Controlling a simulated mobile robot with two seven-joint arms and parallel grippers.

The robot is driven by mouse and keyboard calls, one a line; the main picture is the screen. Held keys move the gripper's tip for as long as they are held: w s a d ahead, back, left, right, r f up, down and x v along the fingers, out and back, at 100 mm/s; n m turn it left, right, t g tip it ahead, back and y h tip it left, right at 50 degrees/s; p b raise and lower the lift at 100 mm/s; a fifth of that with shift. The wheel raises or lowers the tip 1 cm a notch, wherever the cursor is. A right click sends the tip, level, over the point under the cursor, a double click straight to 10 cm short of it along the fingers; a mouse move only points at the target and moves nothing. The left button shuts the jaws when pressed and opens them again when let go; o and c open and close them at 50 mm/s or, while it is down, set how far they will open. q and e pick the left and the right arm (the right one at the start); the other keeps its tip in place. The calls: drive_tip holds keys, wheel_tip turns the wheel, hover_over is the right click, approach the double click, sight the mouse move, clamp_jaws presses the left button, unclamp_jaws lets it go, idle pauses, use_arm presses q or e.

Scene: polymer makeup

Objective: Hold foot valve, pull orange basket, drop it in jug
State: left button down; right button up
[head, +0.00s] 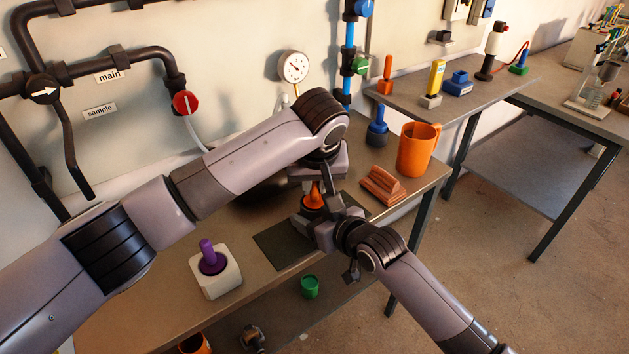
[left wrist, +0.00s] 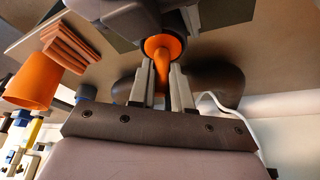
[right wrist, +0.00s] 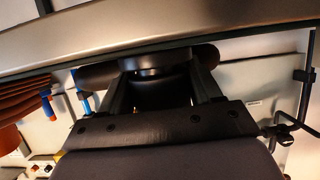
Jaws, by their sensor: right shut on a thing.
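The orange basket (head: 314,197) sits on top of the dark foot valve, mostly hidden by my grippers in the head view. In the left wrist view its tapered stem (left wrist: 161,68) stands between my left fingers, with a small gap on each side. My left gripper (head: 317,182) is open above it. My right gripper (head: 325,232) is shut on the foot valve (right wrist: 160,90), whose dark body shows between the fingers in the right wrist view. The orange jug (head: 416,152) stands upright at the table's right end.
A ridged terracotta block (head: 382,186) lies between the grippers and the jug. A blue-handled piece (head: 377,128) stands behind it. A dark green mat (head: 277,246) lies in front. A white block with a purple peg (head: 215,272) stands left. Pipes and a gauge (head: 293,67) line the wall.

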use_arm(q)
drive_tip(key=shift+r, duration=0.7)
use_arm(e)
drive_tip(key=shift+d+f, duration=0.1)
drive_tip(key=shift+f, duration=0.15)
use_arm(q)
drive_tip(key=shift+r, duration=3.1)
use_arm(e)
drive_tip(key=o, duration=1.2)
drive_tip(key=shift+r, duration=0.1)
drive_tip(key=shift+r, duration=0.1)
